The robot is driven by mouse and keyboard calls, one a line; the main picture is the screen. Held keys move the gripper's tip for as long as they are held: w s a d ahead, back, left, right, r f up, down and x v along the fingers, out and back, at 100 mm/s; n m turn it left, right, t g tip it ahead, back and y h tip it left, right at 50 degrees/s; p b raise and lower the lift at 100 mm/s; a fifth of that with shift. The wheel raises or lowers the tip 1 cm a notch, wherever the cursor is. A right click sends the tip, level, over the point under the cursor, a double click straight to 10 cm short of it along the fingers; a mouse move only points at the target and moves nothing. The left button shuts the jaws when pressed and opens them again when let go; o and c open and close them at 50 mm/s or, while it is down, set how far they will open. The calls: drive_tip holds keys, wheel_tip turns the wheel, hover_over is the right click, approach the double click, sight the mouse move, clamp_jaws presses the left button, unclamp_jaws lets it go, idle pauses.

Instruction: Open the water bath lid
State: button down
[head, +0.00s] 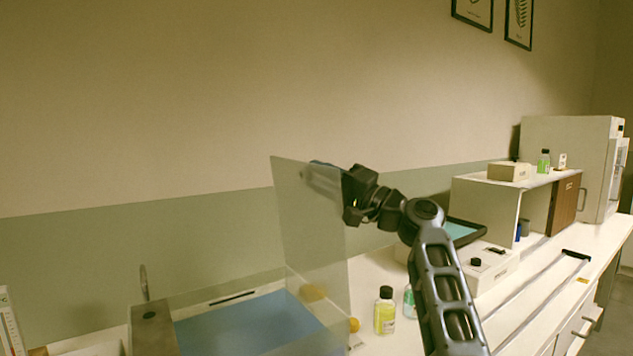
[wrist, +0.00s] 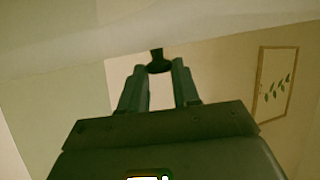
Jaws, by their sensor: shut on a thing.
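The water bath (head: 155,332) stands at the lower left on the bench, with blue water (head: 245,325) in its open basin. Its clear lid (head: 310,225) is swung up and stands nearly upright at the basin's right side. My gripper (head: 318,172) reaches the lid's upper part from the right, and its fingers show faintly through the panel. In the wrist view my gripper (wrist: 158,82) is closed around a small dark knob (wrist: 158,66), which I take for the lid's handle. The pale panel fills the top of that view.
A yellow-green bottle with a black cap (head: 385,312) and a teal bottle (head: 409,302) stand right of the lid, close to my arm. A white device (head: 490,268) and a shelf unit (head: 480,205) stand farther right. The wall is behind.

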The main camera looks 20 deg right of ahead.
drive_tip(key=c, duration=0.9)
unclamp_jaws()
drive_tip(key=shift+o, duration=0.2)
drive_tip(key=b+v, duration=0.1)
drive_tip(key=v, duration=0.6)
drive_tip(key=shift+s+d, duration=0.25)
drive_tip(key=shift+f, duration=0.2)
